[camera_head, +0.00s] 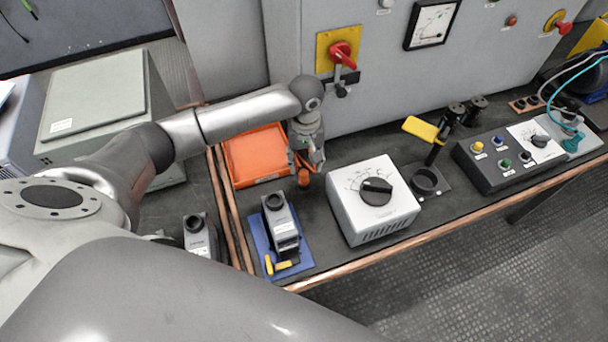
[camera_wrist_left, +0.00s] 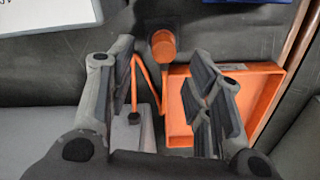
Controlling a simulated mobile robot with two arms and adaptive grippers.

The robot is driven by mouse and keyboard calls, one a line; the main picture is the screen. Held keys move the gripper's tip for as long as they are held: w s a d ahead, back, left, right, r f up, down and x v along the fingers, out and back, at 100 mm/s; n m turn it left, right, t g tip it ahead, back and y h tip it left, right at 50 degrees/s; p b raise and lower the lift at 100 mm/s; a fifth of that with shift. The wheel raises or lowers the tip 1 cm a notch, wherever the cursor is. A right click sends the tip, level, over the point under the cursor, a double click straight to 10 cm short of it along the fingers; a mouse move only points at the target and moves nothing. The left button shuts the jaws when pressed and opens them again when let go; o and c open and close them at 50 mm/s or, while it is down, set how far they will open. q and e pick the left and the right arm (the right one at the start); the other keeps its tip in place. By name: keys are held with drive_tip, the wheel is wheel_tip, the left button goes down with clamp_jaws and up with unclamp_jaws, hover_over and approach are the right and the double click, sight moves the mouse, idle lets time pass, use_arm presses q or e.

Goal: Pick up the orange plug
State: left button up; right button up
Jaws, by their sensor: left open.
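The orange plug (camera_head: 304,178) shows in the head view just below my left gripper (camera_head: 308,160), on the dark bench top beside an orange tray (camera_head: 258,153). In the left wrist view the plug's round orange head (camera_wrist_left: 163,44) lies near the fingertip end of the open gap of my left gripper (camera_wrist_left: 162,80). The fingers are apart and hold nothing that I can see. In the head view the gripper partly hides the plug. My right gripper is not in view.
A white box with a black dial (camera_head: 374,201) stands right of the plug. A grey device on a blue mat (camera_head: 263,246) stands in front. The grey cabinet wall (camera_head: 370,95) rises close behind, with a red switch (camera_head: 341,53). The orange tray (camera_wrist_left: 262,72) lies close beside the fingers.

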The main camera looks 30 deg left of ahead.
sight(304, 172)
use_arm(q)
drive_tip(key=shift+f, duration=0.65)
wheel_tip(304, 172, down, 4)
drive_tip(key=shift+s+a+f+p, duration=0.15)
drive_tip(key=shift+f+p, duration=0.1)
drive_tip(key=shift+p, duration=0.2)
drive_tip(key=shift+f, duration=0.25)
drive_tip(key=c, duration=0.9)
clamp_jaws()
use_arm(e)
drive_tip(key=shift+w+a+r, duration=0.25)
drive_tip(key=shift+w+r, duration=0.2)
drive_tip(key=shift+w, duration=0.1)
